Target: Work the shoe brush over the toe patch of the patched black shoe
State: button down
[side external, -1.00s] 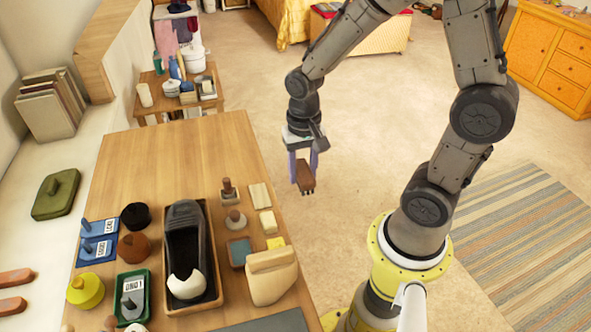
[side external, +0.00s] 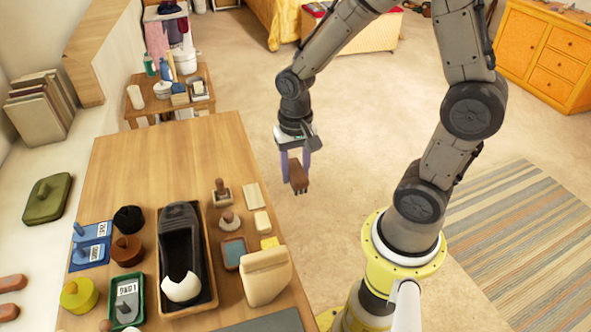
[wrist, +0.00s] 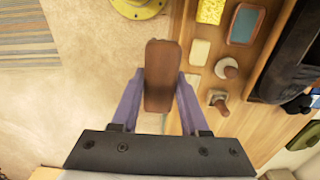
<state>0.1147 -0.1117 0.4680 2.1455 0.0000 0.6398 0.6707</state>
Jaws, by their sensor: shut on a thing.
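The black shoe (side external: 178,236) lies in a wooden tray (side external: 209,285) on the table, with a white patch (side external: 182,288) on its toe at the near end. Part of the shoe (wrist: 295,50) shows at the right of the wrist view. My gripper (side external: 296,171) is shut on the brown shoe brush (side external: 299,180). The brush (wrist: 162,75) sits between the purple fingers in the wrist view. It hangs in the air beyond the table's right edge, over the floor and clear of the shoe. Its bristle side is mostly hidden from the wrist view.
Stamps or knobs (side external: 221,193), pale blocks (side external: 252,196), a blue-topped block (side external: 234,253) and a beige stand (side external: 266,276) lie right of the tray. Round pots (side external: 127,250) and a green dish (side external: 126,300) stand left. The table's far part (side external: 170,160) is clear.

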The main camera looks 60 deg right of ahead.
jog(key=shift+s, duration=0.1)
jog(key=shift+a+r, duration=0.1)
jog(key=shift+r, duration=0.15)
jog(key=w+a+r+m+y, duration=0.1)
jog(key=w+a+r, duration=0.15)
jog(key=w, duration=0.45)
jog(key=w+a+r, duration=0.2)
jog(key=w+r, duration=0.1)
jog(key=w, duration=0.5)
jog(key=shift+n+g+y, duration=0.4)
jog(key=shift+n+g, duration=0.1)
jog(key=shift+g, duration=0.4)
jog(key=w+a+f, duration=0.1)
jog(key=w+a, duration=0.2)
jog(key=w+a+f, duration=0.2)
jog(key=w+a, duration=0.1)
jog(key=a, duration=0.1)
jog(key=w+a+f, duration=0.2)
jog(key=w+a, duration=0.1)
jog(key=a, duration=0.1)
jog(key=shift+w+a, duration=0.2)
jog(key=shift+w, duration=0.05)
